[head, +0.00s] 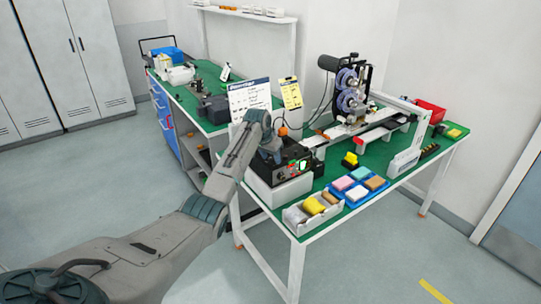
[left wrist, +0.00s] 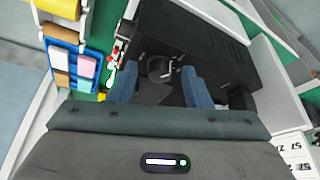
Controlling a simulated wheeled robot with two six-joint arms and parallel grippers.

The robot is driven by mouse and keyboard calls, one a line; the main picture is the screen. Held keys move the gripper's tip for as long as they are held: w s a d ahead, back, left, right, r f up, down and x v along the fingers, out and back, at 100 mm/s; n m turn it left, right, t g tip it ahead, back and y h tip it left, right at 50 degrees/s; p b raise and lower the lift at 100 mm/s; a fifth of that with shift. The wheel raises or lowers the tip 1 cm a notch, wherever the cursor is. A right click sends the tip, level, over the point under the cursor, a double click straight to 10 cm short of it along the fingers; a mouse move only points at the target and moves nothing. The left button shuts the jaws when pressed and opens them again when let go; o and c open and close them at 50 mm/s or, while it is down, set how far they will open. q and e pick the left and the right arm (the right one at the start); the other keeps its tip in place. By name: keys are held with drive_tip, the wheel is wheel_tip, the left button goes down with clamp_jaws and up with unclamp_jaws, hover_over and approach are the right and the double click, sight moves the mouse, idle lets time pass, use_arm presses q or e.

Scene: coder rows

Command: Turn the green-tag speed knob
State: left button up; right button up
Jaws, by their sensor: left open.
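A black control box (head: 284,170) stands on a light block at the near left of the green bench. Its front has red and white parts and a small green patch (head: 303,164). My left gripper (head: 272,154) reaches over the box from the left. In the left wrist view, the blue-grey fingers of my left gripper (left wrist: 160,88) are open, one on each side of a dark round knob (left wrist: 157,66) on the black box (left wrist: 215,55). I cannot tell whether they touch it. No green tag on this knob is clear. My right gripper is out of view.
A white bin (head: 313,216) with yellow and brown blocks and a blue tray (head: 345,196) with coloured pads lie near the front edge. A machine with purple reels (head: 348,90) stands behind. Two signs, one white (head: 247,97) and one yellow (head: 291,94), stand behind the box.

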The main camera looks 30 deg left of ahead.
use_arm(q)
clamp_jaws()
